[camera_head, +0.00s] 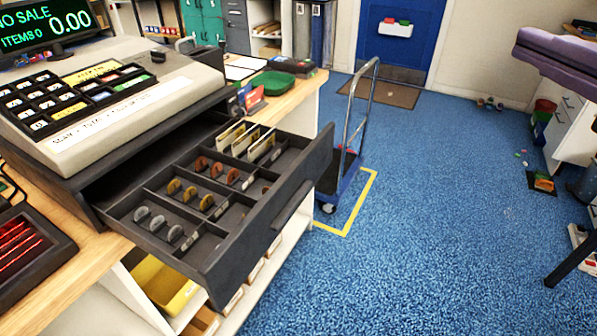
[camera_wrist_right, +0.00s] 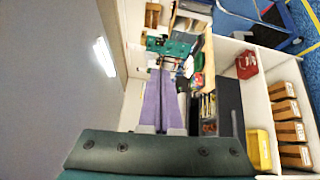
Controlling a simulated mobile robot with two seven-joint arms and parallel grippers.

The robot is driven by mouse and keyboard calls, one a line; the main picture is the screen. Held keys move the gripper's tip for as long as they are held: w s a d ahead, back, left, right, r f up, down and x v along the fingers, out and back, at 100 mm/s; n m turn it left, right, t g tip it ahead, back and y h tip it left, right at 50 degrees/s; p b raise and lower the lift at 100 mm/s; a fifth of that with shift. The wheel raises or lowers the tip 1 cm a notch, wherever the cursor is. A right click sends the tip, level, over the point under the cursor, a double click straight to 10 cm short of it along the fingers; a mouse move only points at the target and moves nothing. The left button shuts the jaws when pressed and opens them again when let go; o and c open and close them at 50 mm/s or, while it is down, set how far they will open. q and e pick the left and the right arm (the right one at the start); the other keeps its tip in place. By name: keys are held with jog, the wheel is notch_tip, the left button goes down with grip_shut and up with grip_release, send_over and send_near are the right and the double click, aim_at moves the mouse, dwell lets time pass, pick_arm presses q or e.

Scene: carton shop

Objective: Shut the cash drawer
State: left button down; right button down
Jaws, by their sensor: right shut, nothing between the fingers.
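The cash drawer (camera_head: 295,205) is dark grey and stands pulled well out from under the register (camera_head: 130,85) on the counter. Its compartments hold coins and upright notes, and its front panel carries a handle. My right gripper (camera_head: 522,45) has purple fingers and hangs at the upper right in the head view, well apart from the drawer. In the right wrist view the fingers of my right gripper (camera_wrist_right: 161,72) lie together with nothing between them. The drawer (camera_wrist_right: 229,103) shows to their right there. My left gripper is not in view.
A push cart (camera_head: 350,150) stands on the blue floor beyond the drawer, inside yellow tape. Shelves with a yellow bin (camera_head: 165,283) lie below the counter. A white cabinet (camera_head: 575,125) stands at the right. The floor in front of the drawer is clear.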

jog(key=s+a+f+n+g+y+b, duration=0.1)
jog(key=a+f+n+y+b, duration=0.2)
jog(key=f+n+y+b, duration=0.3)
jog(key=a+f+n+y+b, duration=0.3)
jog(key=f+n+b, duration=0.5)
jog(key=b, duration=0.1)
jog(key=n+g+y+b, duration=0.5)
jog(key=n+g+b, duration=0.3)
jog(key=n+b, duration=0.5)
send_near(257, 247)
jog(key=shift+n, duration=0.3)
jog(key=p+x, duration=0.4)
jog(key=x, duration=0.2)
jog(key=shift+r+p, duration=0.1)
jog(key=shift+p, duration=0.25)
jog(key=shift+w+a, duration=0.25)
jog(key=shift+a, duration=0.1)
jog(key=shift+a, duration=0.1)
